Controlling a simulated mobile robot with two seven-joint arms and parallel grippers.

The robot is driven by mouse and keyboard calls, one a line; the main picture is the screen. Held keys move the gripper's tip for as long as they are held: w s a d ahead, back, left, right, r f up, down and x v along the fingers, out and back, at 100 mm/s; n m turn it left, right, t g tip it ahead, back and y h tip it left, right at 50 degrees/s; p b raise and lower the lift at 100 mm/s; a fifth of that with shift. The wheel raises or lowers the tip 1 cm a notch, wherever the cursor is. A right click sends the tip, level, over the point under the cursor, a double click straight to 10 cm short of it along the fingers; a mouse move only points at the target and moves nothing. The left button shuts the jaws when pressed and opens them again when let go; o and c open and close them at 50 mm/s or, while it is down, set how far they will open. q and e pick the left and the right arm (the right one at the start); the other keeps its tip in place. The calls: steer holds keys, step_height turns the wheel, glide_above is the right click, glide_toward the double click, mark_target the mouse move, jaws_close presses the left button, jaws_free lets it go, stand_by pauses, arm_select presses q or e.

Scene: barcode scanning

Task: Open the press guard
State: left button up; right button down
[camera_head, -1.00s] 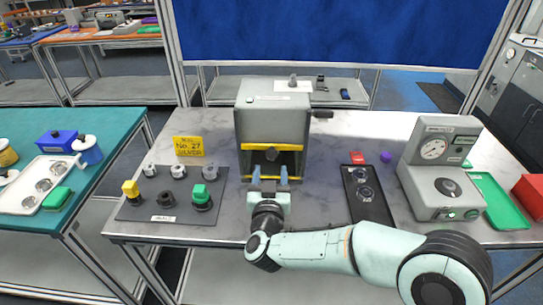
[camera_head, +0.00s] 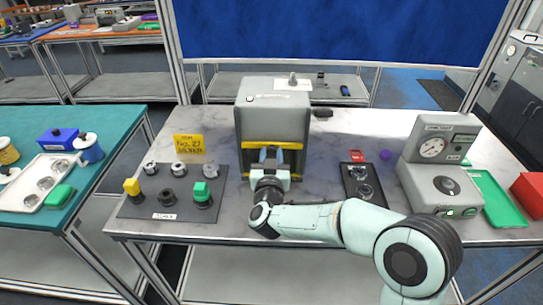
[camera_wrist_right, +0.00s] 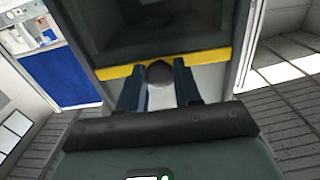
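The press (camera_head: 273,110) is a grey box standing at the back middle of the bench. Its guard has a yellow bar (camera_head: 290,146) across the front, which also shows in the wrist view (camera_wrist_right: 215,57). A dark round knob (camera_wrist_right: 160,72) sits at the middle of that bar. My right gripper (camera_head: 271,155) is at the press front. In the wrist view, its two dark blue fingers (camera_wrist_right: 159,82) stand on either side of the knob, with hardly any gap visible. The dark press interior shows above the bar. My left gripper is not in view.
A dark board with several knobs and buttons (camera_head: 150,208) lies left of the press, with a yellow sign (camera_head: 188,145) behind it. To the right are a black tray (camera_head: 377,205), a grey gauge device (camera_head: 412,180) and a green tray (camera_head: 505,210).

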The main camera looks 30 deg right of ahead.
step_height(320, 180, up, 11)
steer(key=p, duration=0.6)
steer(key=shift+w+r, duration=0.1)
steer(key=shift+r, duration=0.05)
steer(key=shift+f, duration=0.2)
steer(key=c, duration=0.8)
jaws_free()
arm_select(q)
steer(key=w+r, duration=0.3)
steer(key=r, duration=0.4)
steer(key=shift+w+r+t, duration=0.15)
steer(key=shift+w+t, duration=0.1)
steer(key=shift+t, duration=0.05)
arm_select(e)
steer(key=shift+f, duration=0.1)
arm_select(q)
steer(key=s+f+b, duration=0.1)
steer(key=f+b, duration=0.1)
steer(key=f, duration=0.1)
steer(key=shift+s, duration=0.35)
arm_select(e)
steer(key=v, duration=1.3)
steer(key=shift+s+a, duration=0.2)
steer(key=shift+s, duration=0.05)
